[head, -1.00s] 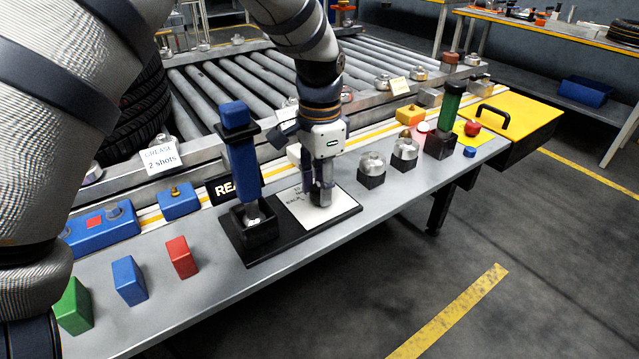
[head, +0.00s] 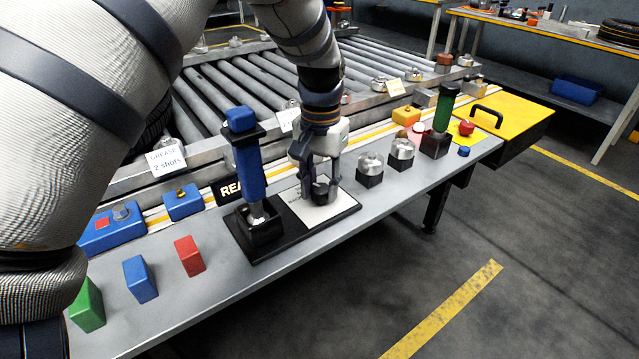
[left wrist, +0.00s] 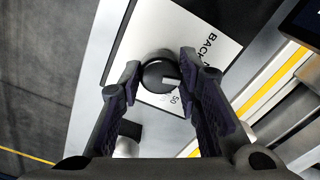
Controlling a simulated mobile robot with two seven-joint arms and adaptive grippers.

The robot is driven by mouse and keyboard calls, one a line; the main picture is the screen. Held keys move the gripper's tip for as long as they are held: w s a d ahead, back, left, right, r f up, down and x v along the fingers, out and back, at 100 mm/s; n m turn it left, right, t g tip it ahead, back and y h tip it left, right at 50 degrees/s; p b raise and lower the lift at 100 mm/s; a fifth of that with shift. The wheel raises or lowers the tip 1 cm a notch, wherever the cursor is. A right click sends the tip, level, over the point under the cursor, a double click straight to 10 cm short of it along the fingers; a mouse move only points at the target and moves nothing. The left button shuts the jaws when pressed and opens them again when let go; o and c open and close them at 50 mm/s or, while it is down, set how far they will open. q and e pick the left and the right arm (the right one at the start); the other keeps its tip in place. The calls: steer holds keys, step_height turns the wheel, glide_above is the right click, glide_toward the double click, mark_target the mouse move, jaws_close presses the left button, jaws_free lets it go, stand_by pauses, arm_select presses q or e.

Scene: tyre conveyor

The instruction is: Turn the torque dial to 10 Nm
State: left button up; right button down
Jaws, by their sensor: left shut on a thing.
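The torque dial is a round black knob (left wrist: 157,74) on a white plate (left wrist: 202,40) printed with "BACK" and a "50". A pale pointer mark on the knob points towards the lower right of the left wrist view, near the "50". My left gripper (left wrist: 160,60) points down at the plate, with one finger on each side of the knob, shut on it. In the head view my left gripper (head: 320,192) stands over the plate and partly hides the knob. The rest of the scale is too small or hidden to read. My right gripper is in neither view.
A blue-handled tool (head: 248,165) stands upright in a black holder close left of my gripper. Metal pieces on black blocks (head: 371,168) stand to the right. Green, blue and red blocks (head: 190,257) stand front left. A roller conveyor (head: 225,85) runs behind.

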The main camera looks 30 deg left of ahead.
mark_target(321, 188)
arm_select(q)
steer(key=shift+n, duration=0.3)
stand_by(0.4)
steer(key=o, duration=1.1)
steer(key=shift+o, duration=0.2)
step_height(321, 188, up, 12)
